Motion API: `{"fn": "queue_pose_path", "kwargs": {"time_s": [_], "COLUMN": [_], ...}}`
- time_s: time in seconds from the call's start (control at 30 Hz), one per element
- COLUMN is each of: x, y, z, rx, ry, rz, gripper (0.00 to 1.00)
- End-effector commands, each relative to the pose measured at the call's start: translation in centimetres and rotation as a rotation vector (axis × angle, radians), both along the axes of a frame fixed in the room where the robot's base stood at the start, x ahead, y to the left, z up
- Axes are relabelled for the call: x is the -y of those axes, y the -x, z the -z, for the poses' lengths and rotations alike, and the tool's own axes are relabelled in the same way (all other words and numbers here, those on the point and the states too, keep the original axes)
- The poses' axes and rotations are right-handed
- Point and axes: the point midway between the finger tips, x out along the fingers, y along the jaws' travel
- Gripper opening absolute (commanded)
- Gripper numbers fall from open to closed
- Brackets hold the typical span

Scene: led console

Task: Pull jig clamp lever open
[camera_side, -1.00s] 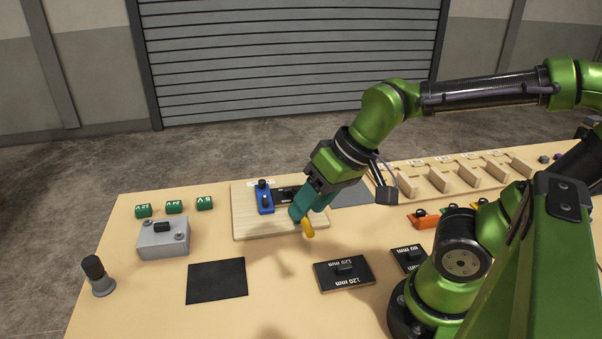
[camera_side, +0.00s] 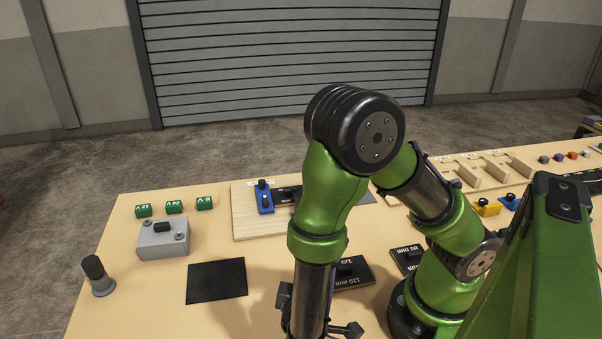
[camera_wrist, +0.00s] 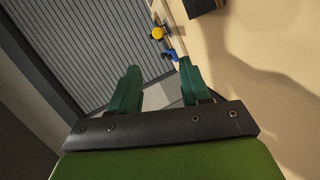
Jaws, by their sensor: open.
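The jig is a pale wooden board (camera_side: 243,222) at the back middle of the table in the side view. A blue clamp block (camera_side: 264,199) with a black knob stands on it, beside a dark plate (camera_side: 284,193). My arm hides the board's right part, and the yellow lever is not visible in this view. My gripper (camera_wrist: 160,66) shows in the wrist view with its green fingers apart and nothing between them. In that view a yellow round part (camera_wrist: 157,33) and a blue part (camera_wrist: 169,54) lie beyond the fingertips; I cannot tell whether they belong to the clamp.
A grey box (camera_side: 163,238), a dark knob on a grey base (camera_side: 98,276), several green blocks (camera_side: 174,207) and a black mat (camera_side: 217,281) lie at left. Black labelled plates (camera_side: 354,274) lie near my arm. A yellow block (camera_side: 486,207) is at right.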

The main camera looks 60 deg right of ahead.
Motion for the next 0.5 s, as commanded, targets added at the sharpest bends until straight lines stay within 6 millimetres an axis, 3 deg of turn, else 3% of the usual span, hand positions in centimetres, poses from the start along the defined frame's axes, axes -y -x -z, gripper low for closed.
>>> {"fn": "queue_pose_path", "kwargs": {"time_s": [0.23,0.5], "x": [1.8,6.7], "y": [-0.9,-3.5], "z": [0.3,1.7], "rx": [0.038,0.035], "ry": [-0.011,-0.011], "rz": [0.023,0.027], "gripper": [0.47,0.47]}}
